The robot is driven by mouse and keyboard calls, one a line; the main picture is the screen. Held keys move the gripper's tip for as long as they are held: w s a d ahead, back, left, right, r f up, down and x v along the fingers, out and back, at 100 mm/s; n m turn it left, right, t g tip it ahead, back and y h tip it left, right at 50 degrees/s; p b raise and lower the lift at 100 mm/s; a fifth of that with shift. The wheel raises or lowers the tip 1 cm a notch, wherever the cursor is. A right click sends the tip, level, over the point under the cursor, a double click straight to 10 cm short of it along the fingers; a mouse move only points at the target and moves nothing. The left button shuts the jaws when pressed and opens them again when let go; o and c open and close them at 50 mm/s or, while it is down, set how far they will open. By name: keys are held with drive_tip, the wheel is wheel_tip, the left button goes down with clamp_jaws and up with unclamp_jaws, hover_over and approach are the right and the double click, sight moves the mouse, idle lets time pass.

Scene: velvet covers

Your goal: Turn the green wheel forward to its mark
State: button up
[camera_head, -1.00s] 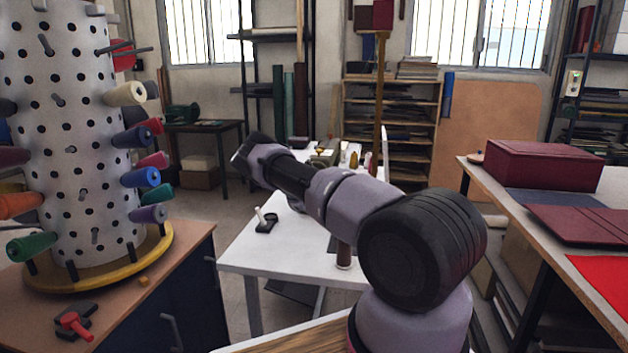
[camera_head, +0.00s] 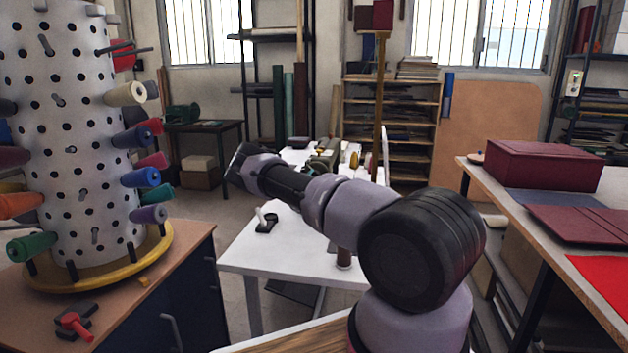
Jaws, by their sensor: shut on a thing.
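I cannot make out the green wheel or its mark in this view. My arm reaches from the lower right over the white table (camera_head: 245,256) and away toward the upper left. My arm's dark far part shows left of the table's back, but no gripper fingers show. My arm covers part of the table behind it. A grey-green device (camera_head: 322,162) shows partly at the back of the table, above my arm. I cannot tell whether it bears a wheel.
A white pegged drum with coloured spools stands on a yellow round base (camera_head: 150,255) on the left cabinet. A small black stand (camera_head: 266,224) with a white peg sits on the white table. A dark red box (camera_head: 543,165) is on the right bench. Floor shows between cabinet and table.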

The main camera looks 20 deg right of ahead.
drive_tip(key=shift+f, duration=0.1)
drive_tip(key=o, duration=1.4)
drive_tip(key=v, duration=1.1)
drive_tip(key=shift+w, duration=0.1)
